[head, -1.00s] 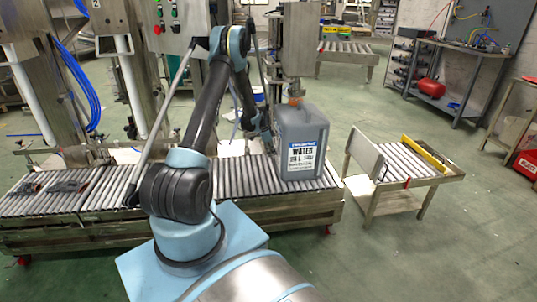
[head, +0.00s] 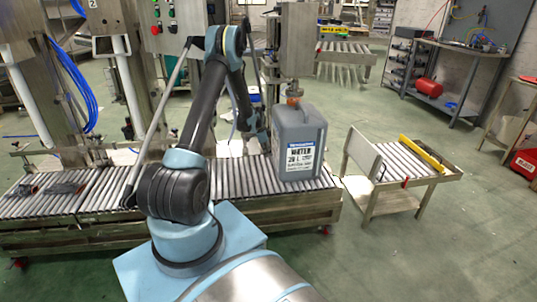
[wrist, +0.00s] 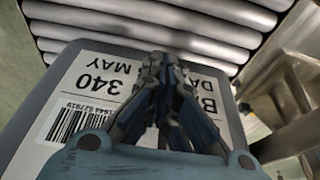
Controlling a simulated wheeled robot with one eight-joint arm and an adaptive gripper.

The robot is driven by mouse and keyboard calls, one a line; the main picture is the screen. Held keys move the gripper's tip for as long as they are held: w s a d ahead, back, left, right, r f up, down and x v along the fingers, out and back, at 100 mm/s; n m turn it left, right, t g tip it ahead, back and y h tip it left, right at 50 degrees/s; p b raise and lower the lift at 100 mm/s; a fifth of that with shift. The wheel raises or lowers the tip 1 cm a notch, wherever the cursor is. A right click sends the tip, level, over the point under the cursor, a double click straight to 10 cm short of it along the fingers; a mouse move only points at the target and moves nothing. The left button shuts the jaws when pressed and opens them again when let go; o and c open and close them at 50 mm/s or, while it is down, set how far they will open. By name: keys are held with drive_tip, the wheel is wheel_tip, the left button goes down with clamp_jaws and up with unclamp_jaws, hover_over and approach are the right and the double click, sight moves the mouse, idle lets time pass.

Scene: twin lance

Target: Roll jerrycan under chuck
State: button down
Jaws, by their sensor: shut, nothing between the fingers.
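The grey jerrycan (head: 299,133) stands upright on the roller conveyor (head: 240,180), near its right end, with a white and blue label facing me. The orange-tipped chuck (head: 294,91) hangs from the steel column right above the jerrycan's top; I cannot tell whether they touch. In the wrist view the jerrycan's side (wrist: 30,118) with a white label fills the middle. My gripper (wrist: 160,62) is shut and empty in front of that label; contact is unclear. In the head view my arm's end is at the jerrycan's left, partly hidden.
A small roller table (head: 405,165) with a yellow bar stands to the right, across a gap. Steel columns and blue hoses (head: 75,85) stand behind the conveyor at left. A workbench (head: 450,80) is at the back right. The green floor at front right is clear.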

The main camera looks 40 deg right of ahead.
drive_tip(key=w+a+r, duration=0.3)
drive_tip(key=a+r, duration=0.2)
drive_tip(key=r, duration=0.4)
idle(2.8)
drive_tip(key=shift+r, duration=0.3)
idle(0.8)
